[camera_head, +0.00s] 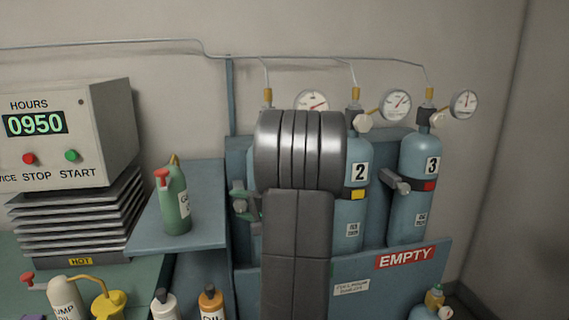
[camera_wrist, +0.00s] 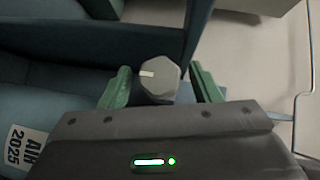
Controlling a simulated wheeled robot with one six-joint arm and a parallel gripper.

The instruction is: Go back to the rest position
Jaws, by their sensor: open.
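My gripper (camera_wrist: 160,72) is open in the wrist view, with its two green fingers on either side of a grey faceted knob (camera_wrist: 160,80) bearing a white mark. Gaps show between the knob and the fingers. In the head view, my grey arm stands in front of the rack and hides most of the leftmost cylinder. Part of my green gripper (camera_head: 246,212) shows left of the arm, by a grey knob. Cylinder 2 (camera_head: 351,205) and cylinder 3 (camera_head: 413,215) stand upright at right, both blue.
A blue rack panel (camera_head: 345,289) with a red EMPTY sign fronts the cylinders. Gauges and pipes run above. A green bottle (camera_head: 174,205) stands on a blue shelf (camera_head: 205,240) left of my arm. A control box (camera_head: 75,130) stands further left, with several oil bottles below.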

